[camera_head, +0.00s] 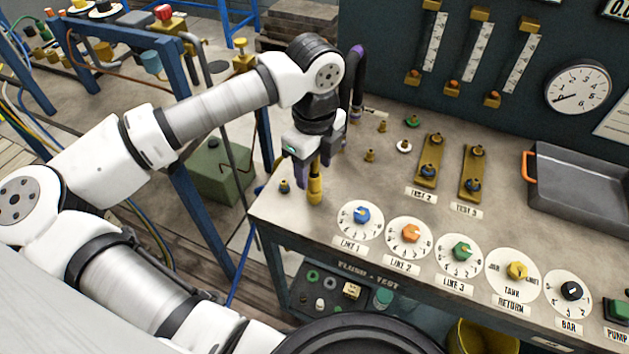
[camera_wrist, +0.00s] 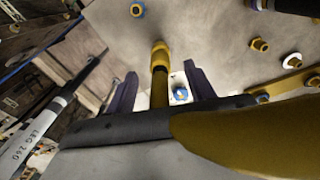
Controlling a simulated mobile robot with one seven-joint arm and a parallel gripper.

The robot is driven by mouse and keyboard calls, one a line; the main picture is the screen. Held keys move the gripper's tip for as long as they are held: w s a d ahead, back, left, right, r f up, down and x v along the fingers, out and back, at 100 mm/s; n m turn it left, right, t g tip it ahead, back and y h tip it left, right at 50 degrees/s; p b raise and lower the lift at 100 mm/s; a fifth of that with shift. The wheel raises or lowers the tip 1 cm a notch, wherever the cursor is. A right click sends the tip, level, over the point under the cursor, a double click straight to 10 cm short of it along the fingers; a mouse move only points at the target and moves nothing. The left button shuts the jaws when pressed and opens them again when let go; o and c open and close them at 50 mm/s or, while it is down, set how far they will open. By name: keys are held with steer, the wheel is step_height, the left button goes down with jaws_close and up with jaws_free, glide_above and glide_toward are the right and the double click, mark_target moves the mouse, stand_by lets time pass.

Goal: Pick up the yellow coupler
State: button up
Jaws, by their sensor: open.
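The yellow coupler (camera_head: 315,188) stands upright at the near left corner of the bench, left of the LINE 1 dial. My gripper (camera_head: 313,164) is directly over it, pointing down, with its dark fingers spread around the upper part of the coupler. In the wrist view the coupler (camera_wrist: 159,62) shows between the two fingers of my gripper (camera_wrist: 160,84), with a gap on each side. My gripper is open. I cannot tell whether either finger touches the coupler.
A small blue-topped fitting (camera_head: 284,187) stands just left of the coupler; the bench (camera_head: 375,185) edge is close by. Knob dials, including the LINE 1 dial (camera_head: 361,219), lie to the right. Small fittings and brass plates (camera_head: 429,160) stand behind. A grey tray (camera_head: 585,185) is far right.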

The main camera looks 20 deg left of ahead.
mark_target(314, 185)
steer(key=shift+f+p, duration=1.15)
steer(key=shift+f, duration=1.5)
jaws_close()
steer(key=shift+r, duration=0.1)
